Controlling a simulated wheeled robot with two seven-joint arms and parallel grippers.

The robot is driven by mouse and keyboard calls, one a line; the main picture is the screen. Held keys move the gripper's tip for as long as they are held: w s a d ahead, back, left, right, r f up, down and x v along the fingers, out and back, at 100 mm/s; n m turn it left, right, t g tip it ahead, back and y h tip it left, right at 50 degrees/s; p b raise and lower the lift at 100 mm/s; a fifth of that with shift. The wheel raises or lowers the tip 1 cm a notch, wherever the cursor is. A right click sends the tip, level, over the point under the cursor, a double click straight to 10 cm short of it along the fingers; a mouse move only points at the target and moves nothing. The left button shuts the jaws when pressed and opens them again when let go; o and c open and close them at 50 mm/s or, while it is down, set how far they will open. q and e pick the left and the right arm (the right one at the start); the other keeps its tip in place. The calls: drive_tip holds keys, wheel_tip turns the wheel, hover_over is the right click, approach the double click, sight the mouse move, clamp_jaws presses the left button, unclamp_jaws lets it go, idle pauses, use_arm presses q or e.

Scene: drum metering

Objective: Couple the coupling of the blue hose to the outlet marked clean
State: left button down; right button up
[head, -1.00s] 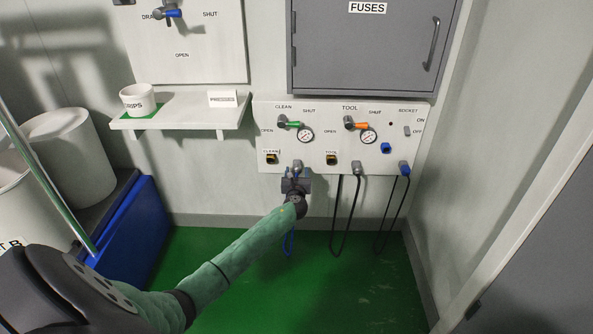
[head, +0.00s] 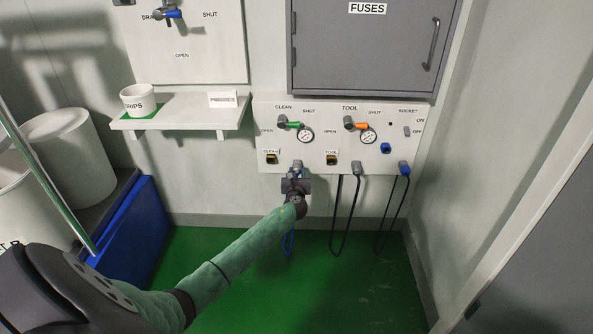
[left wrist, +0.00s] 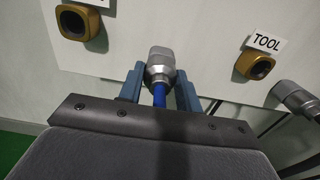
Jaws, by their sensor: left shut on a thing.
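The grey coupling (left wrist: 161,68) of the blue hose (left wrist: 160,95) sits between my left gripper's (left wrist: 159,90) fingers in the left wrist view. In the head view my left gripper (head: 296,179) is shut on it at the wall panel's lower edge. The blue hose (head: 289,243) hangs below. The outlet marked clean (head: 271,159) is a brass-rimmed dark opening up and left of the gripper, empty. It also shows in the left wrist view (left wrist: 80,20). I cannot tell whether the coupling is free of the grey piece (head: 298,163) above it. My right gripper is out of view.
The outlet marked tool (head: 331,159) is to the right. A grey coupling (head: 357,168) and a blue one (head: 404,168) with dark hoses stand at the panel's lower edge. The green-handled valve (head: 291,124) is above. A shelf (head: 185,122) with a cup (head: 138,99) is left.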

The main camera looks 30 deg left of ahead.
sight(297, 174)
use_arm(q)
drive_tip(key=shift+s+d, duration=0.1)
drive_tip(key=shift+p+v, duration=1.5)
drive_tip(key=shift+v, duration=1.25)
drive_tip(key=shift+s+d+r, duration=0.1)
drive_tip(key=shift+s, duration=0.05)
drive_tip(key=shift+p+v, duration=0.95)
drive_tip(key=shift+v, duration=0.9)
